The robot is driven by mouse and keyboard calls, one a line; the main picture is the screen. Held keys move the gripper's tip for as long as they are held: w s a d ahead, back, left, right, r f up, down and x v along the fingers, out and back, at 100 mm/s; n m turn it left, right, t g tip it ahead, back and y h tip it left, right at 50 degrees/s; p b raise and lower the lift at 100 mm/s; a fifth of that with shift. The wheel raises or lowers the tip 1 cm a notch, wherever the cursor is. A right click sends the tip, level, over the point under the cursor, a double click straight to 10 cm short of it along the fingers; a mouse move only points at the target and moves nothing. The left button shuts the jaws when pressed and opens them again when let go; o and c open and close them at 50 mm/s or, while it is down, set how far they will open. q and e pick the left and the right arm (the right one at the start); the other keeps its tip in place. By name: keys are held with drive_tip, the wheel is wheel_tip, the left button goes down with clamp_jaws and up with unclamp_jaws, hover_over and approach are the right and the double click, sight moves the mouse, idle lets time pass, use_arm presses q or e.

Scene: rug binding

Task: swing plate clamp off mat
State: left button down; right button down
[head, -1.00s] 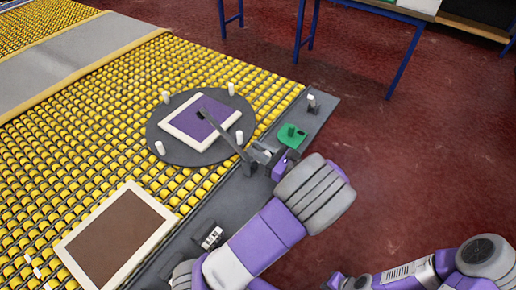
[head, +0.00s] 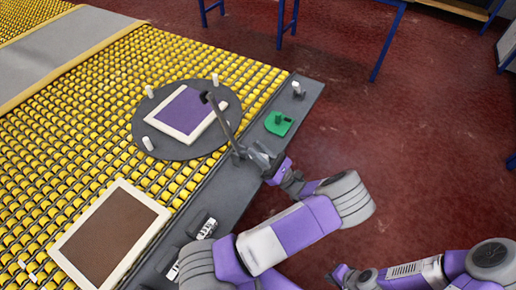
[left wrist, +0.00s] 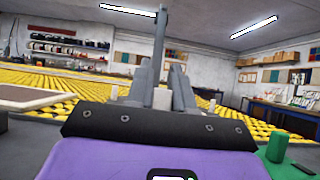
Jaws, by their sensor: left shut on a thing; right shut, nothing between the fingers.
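The plate clamp (head: 224,123) is a dark grey bar with a dark pad at its far end. It rises from the grey side rail and still overlaps the right part of the mat (head: 180,112) in the head view. The mat is purple with a cream border and lies on a round dark grey plate (head: 150,127). The pad end looks raised above the mat; the gap is hard to judge. My left gripper (head: 262,160) is shut on the clamp near its lower end. In the left wrist view the bar (left wrist: 160,40) stands up between the fingers.
White pegs (head: 148,142) stand around the round plate. A green block (head: 279,123) and a white-tipped post (head: 298,90) are on the rail (head: 250,130). A brown framed mat (head: 112,233) lies on yellow rollers (head: 60,150). Blue-legged tables stand behind over open red floor.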

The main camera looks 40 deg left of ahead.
use_arm(q)
drive_tip(key=shift+f, duration=0.2)
drive_tip(key=c, duration=1.1)
unclamp_jaws()
drive_tip(key=shift+r, duration=0.1)
drive_tip(key=shift+d, duration=0.1)
drive_tip(key=v, duration=0.7)
drive_tip(key=shift+d+f, duration=0.2)
